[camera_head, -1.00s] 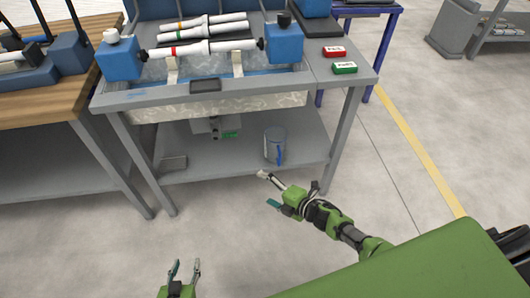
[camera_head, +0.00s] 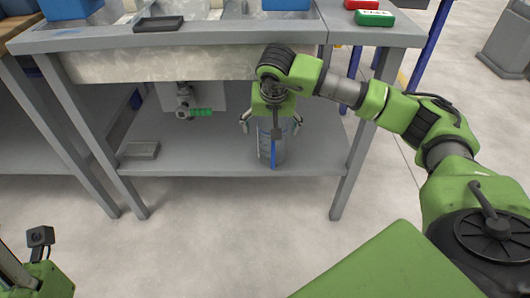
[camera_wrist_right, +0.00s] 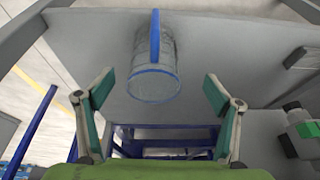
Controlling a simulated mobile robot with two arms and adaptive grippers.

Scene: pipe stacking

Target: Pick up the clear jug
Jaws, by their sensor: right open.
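The clear jug (camera_head: 284,152) stands on the lower shelf of the sink table, with its blue handle facing the front. My right gripper (camera_head: 271,123) is in front of and above it, fingers spread and empty, hiding the jug's upper part. In the right wrist view the jug (camera_wrist_right: 160,62) appears ahead, its blue rim towards me, beyond the open fingers of my right gripper (camera_wrist_right: 158,92). It is not between the fingertips there. Part of my left arm shows at the lower left of the head view; its fingers are not seen.
The sink table (camera_head: 300,30) overhangs the lower shelf (camera_head: 215,150). A drain with a green valve (camera_head: 198,112) hangs under the sink. A grey box (camera_head: 140,150) lies left on the shelf. Table legs (camera_head: 352,160) stand at both sides.

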